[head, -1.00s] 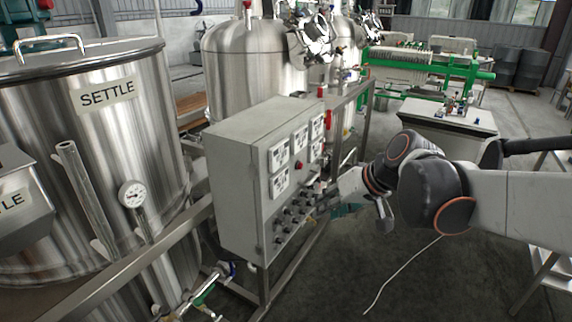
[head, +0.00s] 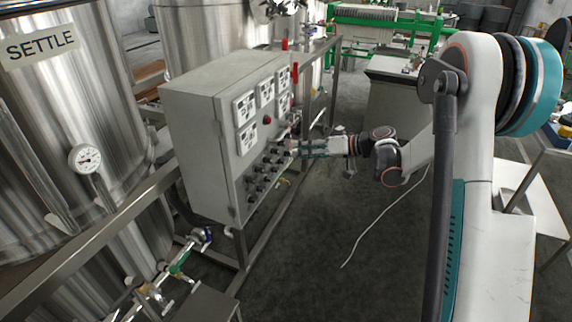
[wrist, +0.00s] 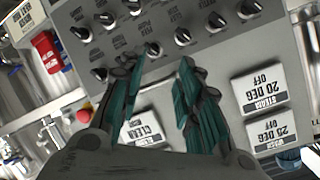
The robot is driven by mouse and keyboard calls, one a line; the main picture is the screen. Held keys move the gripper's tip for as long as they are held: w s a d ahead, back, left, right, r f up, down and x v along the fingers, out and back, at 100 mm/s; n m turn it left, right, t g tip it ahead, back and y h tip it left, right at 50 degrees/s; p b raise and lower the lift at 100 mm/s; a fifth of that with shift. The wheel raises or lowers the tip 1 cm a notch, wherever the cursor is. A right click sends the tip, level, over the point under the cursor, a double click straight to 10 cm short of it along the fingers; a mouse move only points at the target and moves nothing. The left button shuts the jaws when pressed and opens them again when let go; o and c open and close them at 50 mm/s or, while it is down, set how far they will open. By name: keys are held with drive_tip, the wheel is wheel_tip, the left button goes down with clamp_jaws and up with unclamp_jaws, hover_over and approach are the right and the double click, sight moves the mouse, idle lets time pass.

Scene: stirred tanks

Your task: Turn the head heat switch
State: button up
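A grey control box (head: 190,125) carries rows of black rotary switches (head: 262,172) on its front, below white display plates. In the head view my gripper (head: 296,149) is at the right edge of this switch panel. In the wrist view the teal fingers of my gripper (wrist: 158,66) are apart, pointing at the panel. One switch (wrist: 152,49) shows just beyond the gap between the fingertips, with others around it. I see no finger closed on a switch. The small labels are too blurred to tell which is the head heat switch.
A red button (wrist: 84,116) and white display plates (wrist: 259,88) sit close to the fingers. A steel tank marked SETTLE (head: 60,110) stands left of the box. A metal frame (head: 243,250) supports the box. The dark floor (head: 315,250) to its right is mostly clear.

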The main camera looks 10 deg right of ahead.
sight(285, 162)
drive_tip(key=w+d+f+n+t+y+b, duration=0.25)
drive_tip(key=d+f, duration=0.55)
drive_tip(key=f, duration=0.4)
drive_tip(key=shift+m+y, duration=0.45)
drive_tip(key=b+x, duration=0.1)
drive_tip(key=x, duration=0.6)
drive_tip(key=b+x, duration=0.2)
drive_tip(key=x, duration=0.5)
drive_tip(key=shift+d+f, duration=0.1)
drive_tip(key=shift+f, duration=0.1)
clamp_jaws()
